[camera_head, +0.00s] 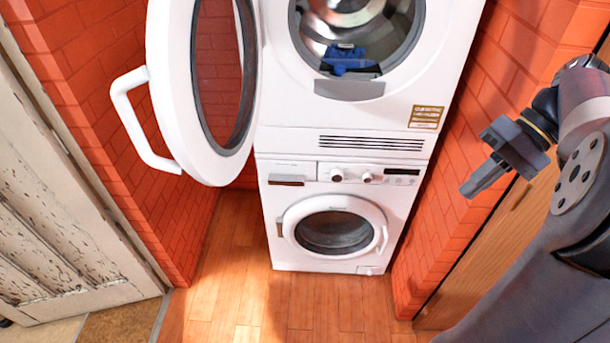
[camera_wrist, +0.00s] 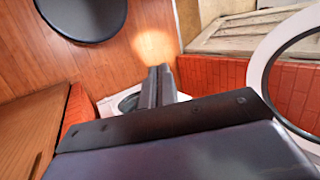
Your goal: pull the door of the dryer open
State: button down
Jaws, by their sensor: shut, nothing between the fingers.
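The dryer (camera_head: 280,75) is the upper white machine of a stack in the head view. Its round door (camera_head: 188,100) stands wide open, swung out to the left. A white bar handle (camera_head: 131,118) is on the door's outer left side. The open drum shows a blue cloth (camera_head: 347,60) inside. My gripper (camera_head: 472,190) is at the right, shut and empty, well apart from the door and its handle. In the wrist view the fingers (camera_wrist: 158,72) are together, and part of the door ring (camera_wrist: 262,75) shows at the right edge.
A white washer (camera_head: 285,250) with its round door closed stands below the dryer. Red brick walls (camera_head: 95,95) flank both machines closely. A worn white wooden door (camera_head: 60,230) is at the left. The wooden floor (camera_head: 230,270) in front is clear.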

aim_at(170, 71)
jog(key=j, duration=1.5)
jog(key=i, duration=0.05)
